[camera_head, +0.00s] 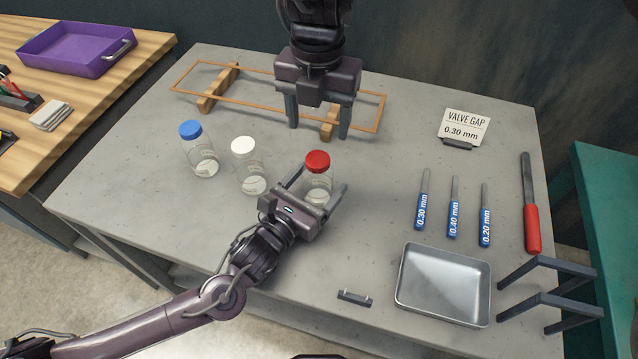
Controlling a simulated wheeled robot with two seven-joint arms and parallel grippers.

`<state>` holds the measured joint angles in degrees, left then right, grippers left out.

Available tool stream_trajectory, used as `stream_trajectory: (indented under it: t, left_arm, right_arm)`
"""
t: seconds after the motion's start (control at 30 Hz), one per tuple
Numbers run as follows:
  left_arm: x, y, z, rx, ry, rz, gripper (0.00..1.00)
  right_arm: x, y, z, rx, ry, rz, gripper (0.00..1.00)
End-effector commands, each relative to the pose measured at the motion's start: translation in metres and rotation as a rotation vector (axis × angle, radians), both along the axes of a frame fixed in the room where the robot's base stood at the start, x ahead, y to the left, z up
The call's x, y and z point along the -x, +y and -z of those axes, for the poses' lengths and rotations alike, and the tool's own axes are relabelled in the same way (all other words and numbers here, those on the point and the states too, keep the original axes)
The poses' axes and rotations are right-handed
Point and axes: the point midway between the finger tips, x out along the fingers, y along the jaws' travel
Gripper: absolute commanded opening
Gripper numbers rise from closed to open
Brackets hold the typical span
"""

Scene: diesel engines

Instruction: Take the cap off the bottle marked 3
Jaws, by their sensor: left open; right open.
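Three clear bottles stand upright on the grey table: one with a blue cap (190,129), one with a white cap (243,145) and one with a red cap (317,161). Their labels are too small to read, so I cannot tell which is marked 3. My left gripper (324,177) is open, its two fingers on either side of the body of the red-capped bottle (319,183), below the cap. I cannot tell whether they touch it. My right gripper (318,130) is open and empty, pointing down behind the red-capped bottle, by the wooden frame.
A wooden frame (215,91) lies at the back. A valve gap card (466,126) stands back right. Several blue-handled gauges (453,215), a red-handled tool (532,228), a metal tray (443,285) and a dark rack (550,285) occupy the right. A small dark bracket (354,297) lies near the front edge.

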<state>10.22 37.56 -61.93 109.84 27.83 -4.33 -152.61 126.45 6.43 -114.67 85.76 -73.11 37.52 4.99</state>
Motion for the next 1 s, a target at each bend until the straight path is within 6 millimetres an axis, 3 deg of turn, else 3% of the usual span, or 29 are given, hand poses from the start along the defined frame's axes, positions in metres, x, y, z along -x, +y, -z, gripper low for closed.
stream_trajectory:
  t: [0.13,0.47,1.0]
  left_arm:
    - [-0.0104,-0.0072,-0.0001,0.0,0.0,0.0,0.78]
    - [-0.0128,-0.0091,0.0002,-0.001,0.001,0.0,0.78]
    - [-0.0127,-0.0089,0.0001,-0.001,0.001,0.001,0.07]
  right_arm:
    - [0.0001,0.0001,-0.0001,0.0,0.0,0.0,0.64]
    - [0.0,0.0002,0.0,0.0,0.0,0.0,0.64]
    - [0.0,0.0002,0.0,0.0,0.0,0.0,0.64]
